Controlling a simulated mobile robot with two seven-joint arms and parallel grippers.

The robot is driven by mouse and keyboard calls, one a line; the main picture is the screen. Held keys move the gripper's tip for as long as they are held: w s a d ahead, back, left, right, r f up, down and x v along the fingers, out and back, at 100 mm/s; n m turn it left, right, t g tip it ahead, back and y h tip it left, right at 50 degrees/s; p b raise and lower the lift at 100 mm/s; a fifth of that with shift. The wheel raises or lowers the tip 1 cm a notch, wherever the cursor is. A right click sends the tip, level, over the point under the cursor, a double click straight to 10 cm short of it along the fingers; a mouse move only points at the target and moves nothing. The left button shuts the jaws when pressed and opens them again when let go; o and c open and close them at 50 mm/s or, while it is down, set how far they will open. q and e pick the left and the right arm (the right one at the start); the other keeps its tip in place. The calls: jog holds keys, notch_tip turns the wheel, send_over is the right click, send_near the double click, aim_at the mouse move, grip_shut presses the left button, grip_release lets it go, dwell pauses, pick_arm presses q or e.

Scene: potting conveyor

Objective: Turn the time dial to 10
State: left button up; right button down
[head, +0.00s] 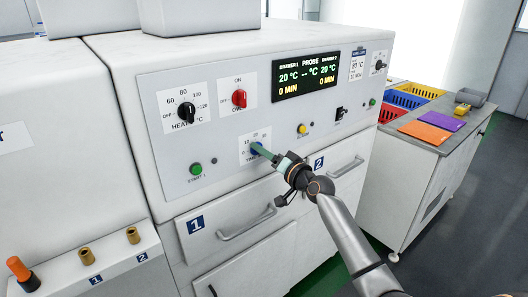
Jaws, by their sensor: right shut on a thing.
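The display (306,76) above reads 20 °C and 0 MIN for both drawers, with no probe value. My left gripper is not in view.
The heat dial (187,112), red selector (239,98) and green start button (196,169) sit nearby on the panel. Drawer handles (258,222) jut out below. A side counter (440,115) on the right holds coloured bins and folders.

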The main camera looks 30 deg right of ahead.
dwell(0.3)
jog(key=shift+c, duration=1.4)
grip_release()
jog(key=shift+s, duration=0.15)
jog(key=s+d+b, duration=0.1)
jog(key=s, duration=1.1)
jog(key=shift+s, duration=0.1)
